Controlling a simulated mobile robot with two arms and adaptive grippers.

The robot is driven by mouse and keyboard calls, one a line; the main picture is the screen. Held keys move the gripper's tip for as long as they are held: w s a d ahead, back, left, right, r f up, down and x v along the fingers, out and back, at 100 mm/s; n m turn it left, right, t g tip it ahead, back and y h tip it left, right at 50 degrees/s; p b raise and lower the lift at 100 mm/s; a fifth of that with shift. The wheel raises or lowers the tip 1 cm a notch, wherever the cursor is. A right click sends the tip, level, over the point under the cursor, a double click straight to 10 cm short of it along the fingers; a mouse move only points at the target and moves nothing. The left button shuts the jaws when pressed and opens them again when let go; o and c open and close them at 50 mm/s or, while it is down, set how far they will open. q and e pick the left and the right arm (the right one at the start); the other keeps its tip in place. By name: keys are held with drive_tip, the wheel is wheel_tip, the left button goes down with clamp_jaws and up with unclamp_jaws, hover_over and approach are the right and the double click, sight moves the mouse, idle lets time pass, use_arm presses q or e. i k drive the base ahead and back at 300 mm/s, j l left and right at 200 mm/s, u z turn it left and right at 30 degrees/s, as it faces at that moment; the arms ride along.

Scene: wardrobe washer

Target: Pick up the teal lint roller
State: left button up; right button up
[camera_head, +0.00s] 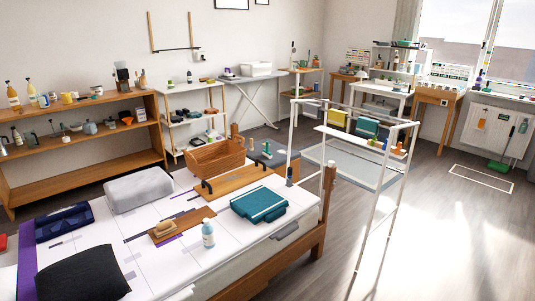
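I cannot pick out the teal lint roller for certain in the head view. A folded teal cloth (258,205) lies on the bed (165,270), near its right edge. A small dark teal upright thing (266,149) shows behind the wooden crate, too small to name. Neither of my grippers is in view.
The bed also bears a wooden crate (215,158), a grey pillow (139,194), a wooden tray (182,224) and a white bottle (208,233). A white clothes rack (370,225) stands right of the bed. Shelves (85,175) line the left wall. Floor at right is open.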

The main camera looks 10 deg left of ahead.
sight(266, 153)
drive_tip(key=i+l+z, duration=0.3)
drive_tip(key=i+z, duration=1)
drive_tip(key=i, duration=1.8)
drive_tip(key=i+l, duration=0.1)
drive_tip(key=i, duration=2.25)
drive_tip(key=i+j+u, duration=0.1)
drive_tip(key=i+u, duration=0.35)
drive_tip(key=i, duration=0.15)
drive_tip(key=i+u, duration=0.45)
drive_tip(key=i+l+u, duration=0.5)
drive_tip(key=i, duration=0.15)
drive_tip(key=i+j+u, duration=0.4)
drive_tip(key=i+u, duration=0.75)
drive_tip(key=i+l+u, duration=0.1)
drive_tip(key=i+u, duration=0.3)
drive_tip(key=i, duration=0.15)
drive_tip(key=i+u, duration=0.1)
drive_tip(key=i, duration=0.85)
drive_tip(key=i+l, duration=0.1)
drive_tip(key=i, duration=0.85)
drive_tip(key=i+u, duration=0.65)
drive_tip(key=u, duration=0.15)
drive_tip(key=i+l+u, duration=0.1)
drive_tip(key=i+u, duration=0.25)
